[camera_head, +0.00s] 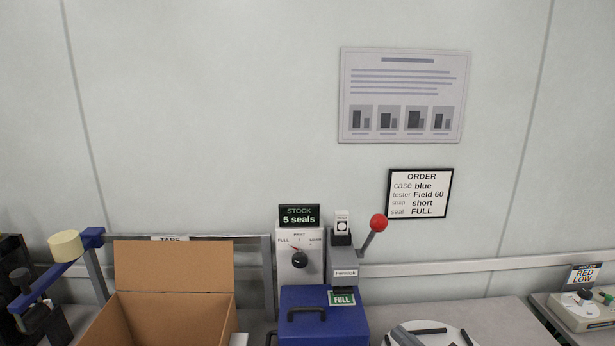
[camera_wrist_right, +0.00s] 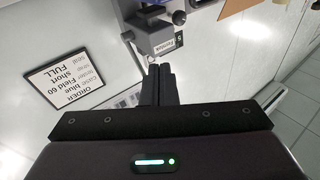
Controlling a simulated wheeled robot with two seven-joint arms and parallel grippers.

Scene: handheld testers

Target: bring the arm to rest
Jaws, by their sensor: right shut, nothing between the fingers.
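My right gripper (camera_wrist_right: 160,82) shows in the right wrist view, with its two dark fingers together and nothing between them. That view is turned over. The grey sealing press (camera_wrist_right: 160,38) shows beyond the fingertips, and the order card (camera_wrist_right: 71,79) is to their left. The gripper appears apart from both. In the head view I cannot make out the right gripper. My left gripper is not in view.
In the head view, a blue case (camera_head: 300,325) with a green FULL seal (camera_head: 342,299) stands at the grey press (camera_head: 344,262) with its red-knobbed lever (camera_head: 378,223). An open cardboard box (camera_head: 175,266) is left. A round white plate (camera_head: 455,334) holds dark strips. A tester (camera_head: 580,314) is right.

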